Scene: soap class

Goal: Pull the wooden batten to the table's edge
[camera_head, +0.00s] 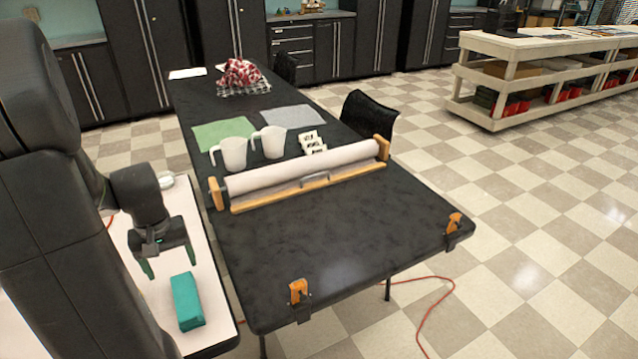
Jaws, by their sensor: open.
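The wooden batten (275,198) is a long, light wooden bar lying across the black table (340,240). It lies along the near side of a pale roll (300,168). A grey metal handle (316,179) sits at its middle. My gripper (169,264) is at the left, pointing down, with its two green-tipped fingers apart and nothing between them. It is above the white side table, well to the left of the batten and not touching it.
A teal block (187,301) lies on the white table (212,328) below my gripper. Orange clamps (298,291) and (453,222) sit at the black table's near edge. The tabletop between batten and clamps is clear. Two white jugs (232,154) stand behind the roll.

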